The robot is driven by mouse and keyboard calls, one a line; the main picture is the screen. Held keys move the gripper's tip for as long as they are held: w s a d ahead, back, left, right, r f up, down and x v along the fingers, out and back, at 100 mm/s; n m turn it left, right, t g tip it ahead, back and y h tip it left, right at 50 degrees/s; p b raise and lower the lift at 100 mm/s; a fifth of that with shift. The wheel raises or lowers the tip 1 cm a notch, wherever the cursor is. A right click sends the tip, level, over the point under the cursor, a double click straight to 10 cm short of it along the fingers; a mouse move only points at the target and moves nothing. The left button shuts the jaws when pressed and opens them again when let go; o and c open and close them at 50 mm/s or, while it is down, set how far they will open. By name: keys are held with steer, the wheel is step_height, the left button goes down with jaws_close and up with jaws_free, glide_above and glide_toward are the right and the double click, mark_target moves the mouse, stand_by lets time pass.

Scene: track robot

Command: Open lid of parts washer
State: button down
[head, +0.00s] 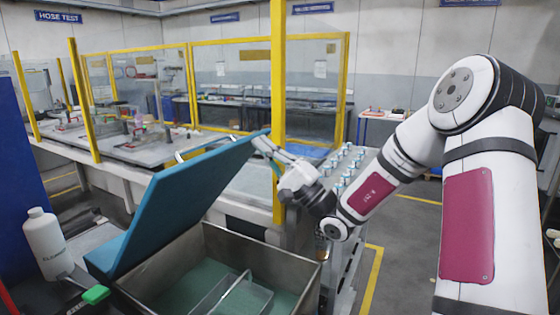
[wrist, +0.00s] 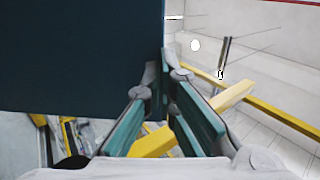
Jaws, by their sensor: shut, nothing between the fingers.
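The parts washer (head: 265,258) is an open metal tub at the lower middle of the head view. Its blue lid (head: 185,200) stands raised and tilted, hinged on the left, with its free edge up at the right. A pale bar-like handle (head: 200,146) shows behind the lid's upper edge. My gripper (head: 262,142) is shut and empty at the lid's upper right corner. In the wrist view the dark lid (wrist: 80,55) fills the upper left, and my fingertips (wrist: 164,76) are close by its edge; whether they touch it is unclear.
A wire basket (head: 232,297) sits inside the tub. A white cleaner bottle (head: 46,243) stands left of the lid. A yellow post (head: 278,110) and clear-panelled guard stand right behind my gripper. A rack of small cylinders (head: 345,170) is at the right.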

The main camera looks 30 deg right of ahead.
mark_target(254, 137)
steer(key=shift+x, duration=1.25)
steer(key=shift+w+a+r, duration=0.1)
steer(key=shift+a+r, duration=0.05)
steer(key=shift+r, duration=0.05)
steer(key=w+a+r+g+h, duration=0.2)
steer(key=w+a+r, duration=0.3)
steer(key=w+a, duration=0.2)
steer(key=w+a+r+g+h, duration=0.2)
steer(key=w+a+r, duration=0.3)
steer(key=w, duration=0.7)
steer(key=shift+w+a+r+g, duration=0.25)
steer(key=shift+w+a+g, duration=0.1)
steer(key=shift+a+g, duration=0.6)
steer(key=shift+a, duration=0.15)
